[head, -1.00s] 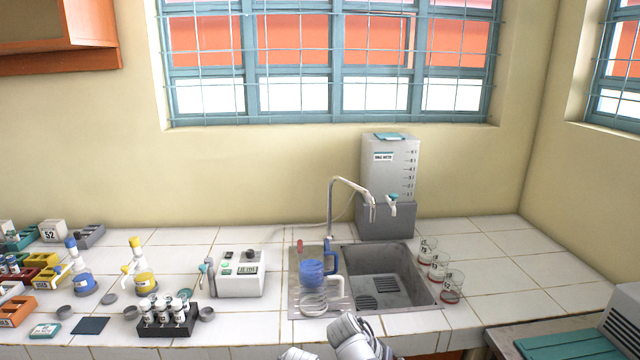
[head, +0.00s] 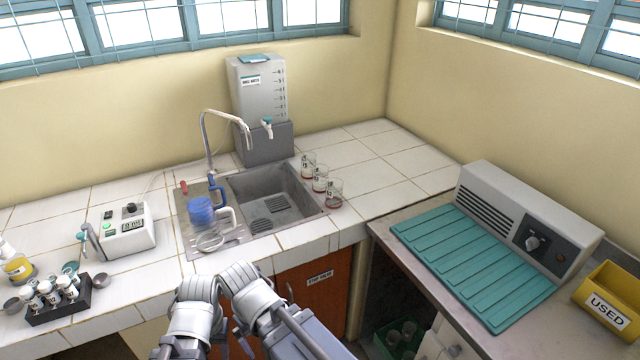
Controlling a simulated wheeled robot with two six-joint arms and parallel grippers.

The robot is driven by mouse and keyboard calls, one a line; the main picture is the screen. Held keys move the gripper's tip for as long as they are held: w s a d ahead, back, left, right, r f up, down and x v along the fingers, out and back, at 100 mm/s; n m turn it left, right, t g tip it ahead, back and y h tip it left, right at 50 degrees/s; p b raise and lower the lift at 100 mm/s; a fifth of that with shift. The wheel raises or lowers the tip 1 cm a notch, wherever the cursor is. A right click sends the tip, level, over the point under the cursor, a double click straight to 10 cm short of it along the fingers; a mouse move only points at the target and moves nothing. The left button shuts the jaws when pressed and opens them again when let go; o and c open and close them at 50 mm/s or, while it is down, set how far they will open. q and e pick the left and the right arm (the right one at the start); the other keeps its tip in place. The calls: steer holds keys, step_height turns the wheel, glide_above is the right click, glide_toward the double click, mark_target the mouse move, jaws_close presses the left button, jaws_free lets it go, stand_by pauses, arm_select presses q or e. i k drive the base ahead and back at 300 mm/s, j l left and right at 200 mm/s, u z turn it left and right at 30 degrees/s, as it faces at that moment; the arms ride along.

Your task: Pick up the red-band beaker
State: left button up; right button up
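Three clear glass beakers with red near their bases stand in a row on the white tiled counter, right of the sink. They are a far beaker (head: 308,165), a middle beaker (head: 320,181) and a near beaker (head: 335,196). Each has small dark marks on its side. I cannot tell a distinct red band on one of them alone. Pale links of my two arms show folded at the bottom middle, well short of the beakers. I cannot make out the fingers of either gripper.
The sink (head: 272,200) and water tank (head: 259,105) lie left of the beakers. Right are a grey device (head: 525,225), a teal ribbed mat (head: 470,255) and a yellow "USED" bin (head: 610,300). A green crate (head: 385,340) with glassware sits below. Counter behind the beakers is clear.

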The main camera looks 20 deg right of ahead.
mark_target(333, 185)
steer(key=i+z, duration=0.9)
steer(key=z, duration=0.15)
